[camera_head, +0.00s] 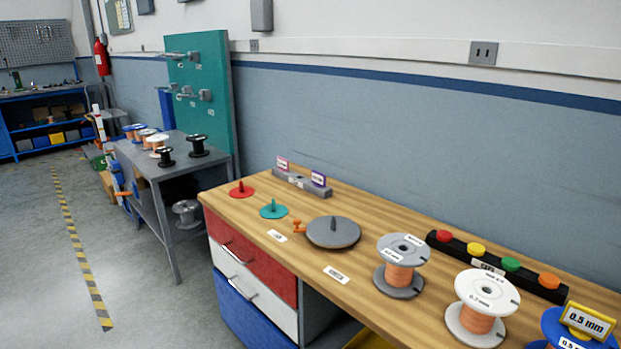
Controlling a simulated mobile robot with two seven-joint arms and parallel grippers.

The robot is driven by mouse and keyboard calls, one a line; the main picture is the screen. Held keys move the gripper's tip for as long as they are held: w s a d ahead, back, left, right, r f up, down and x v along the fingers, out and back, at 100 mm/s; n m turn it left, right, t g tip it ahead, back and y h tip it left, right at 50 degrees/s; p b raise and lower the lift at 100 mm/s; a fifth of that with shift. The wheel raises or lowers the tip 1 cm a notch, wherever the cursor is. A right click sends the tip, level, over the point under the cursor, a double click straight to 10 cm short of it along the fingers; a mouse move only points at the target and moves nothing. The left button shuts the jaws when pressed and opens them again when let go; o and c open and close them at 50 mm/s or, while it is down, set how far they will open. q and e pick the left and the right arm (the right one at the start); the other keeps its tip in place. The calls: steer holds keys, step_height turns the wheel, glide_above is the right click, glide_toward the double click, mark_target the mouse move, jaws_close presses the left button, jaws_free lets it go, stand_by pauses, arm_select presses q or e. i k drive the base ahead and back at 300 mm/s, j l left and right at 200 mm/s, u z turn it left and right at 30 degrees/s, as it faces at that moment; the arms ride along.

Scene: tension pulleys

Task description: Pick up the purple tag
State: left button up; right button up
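The purple tag (318,179) stands upright at the right end of a grey holder block (301,187), near the back edge of the wooden workbench. It is small with a white face, and its writing is too small to read. A second tag (282,163) with a reddish border stands at the left end of the same block. Neither of my grippers shows in this view.
On the workbench (409,319) are a red disc (241,189), a teal disc (273,209), a grey turntable (333,232), wire spools (401,265) and a strip of coloured buttons (494,264). A yellow tag (588,322) stands at the right. A grey table (147,164) stands beyond.

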mark_target(320, 180)
steer(key=i+j, duration=0.2)
steer(key=j, duration=0.15)
steer(key=i+j, duration=0.2)
steer(key=j, duration=0.15)
steer(key=i+j+z, duration=0.1)
steer(key=j, duration=0.3)
steer(key=i+j, duration=0.5)
steer(key=j, duration=0.25)
steer(key=i+j+z, duration=0.1)
steer(key=j, duration=0.25)
steer(key=i+j, duration=0.45)
steer(key=j, duration=0.35)
steer(key=z, duration=0.05)
